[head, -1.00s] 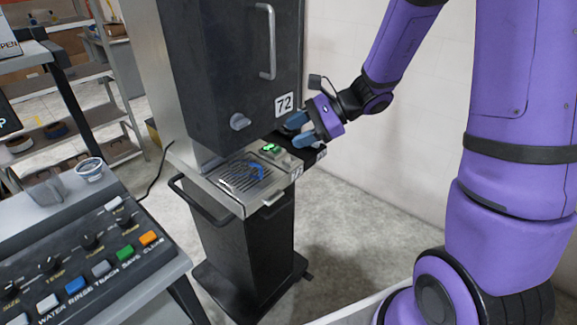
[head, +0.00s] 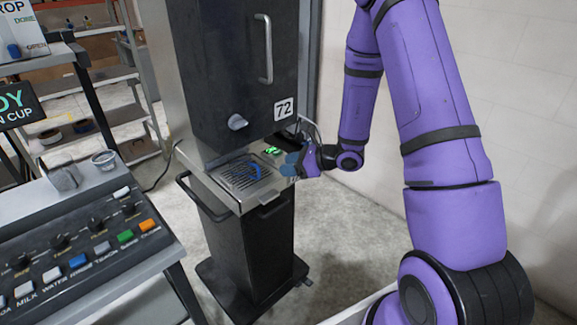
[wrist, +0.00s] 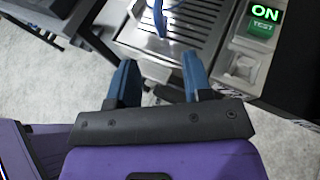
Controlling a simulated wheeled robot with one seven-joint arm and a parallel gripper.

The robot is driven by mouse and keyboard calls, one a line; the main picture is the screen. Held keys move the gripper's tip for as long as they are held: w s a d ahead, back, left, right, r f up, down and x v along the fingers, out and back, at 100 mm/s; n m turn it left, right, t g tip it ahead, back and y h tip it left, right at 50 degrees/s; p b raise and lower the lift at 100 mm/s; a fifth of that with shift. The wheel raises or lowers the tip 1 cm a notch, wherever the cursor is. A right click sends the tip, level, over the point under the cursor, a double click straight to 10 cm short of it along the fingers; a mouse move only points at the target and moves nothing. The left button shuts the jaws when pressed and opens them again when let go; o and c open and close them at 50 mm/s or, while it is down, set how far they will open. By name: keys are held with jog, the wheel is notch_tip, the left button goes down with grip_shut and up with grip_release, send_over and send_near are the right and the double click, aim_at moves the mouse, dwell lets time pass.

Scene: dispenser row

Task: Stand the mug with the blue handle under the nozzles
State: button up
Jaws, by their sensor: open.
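A bright blue curved piece, seemingly the mug's blue handle (head: 257,171), shows over the slotted metal drip tray (head: 240,185) of the dark dispenser; the mug's body cannot be made out. The blue piece also shows at the top of the wrist view (wrist: 160,18), over the tray's slots. My gripper (head: 291,164) is at the right side of the tray in the head view. In the wrist view my gripper (wrist: 159,72) has its two blue fingers apart, with the tray's front edge beyond them and nothing held between. The nozzles are not visible.
The dispenser cabinet (head: 225,80) marked 72 rises over the tray. A lit ON switch (wrist: 264,14) sits right of the slots. A button console (head: 85,245) and two small containers (head: 103,158) stand at left. A pale wall (head: 500,80) bounds the right.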

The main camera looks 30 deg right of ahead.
aim_at(258, 168)
jog(key=shift+w+a, duration=0.1)
jog(key=x, duration=1)
jog(key=shift+w+a+f, duration=0.15)
jog(key=shift+f, duration=0.05)
grip_shut()
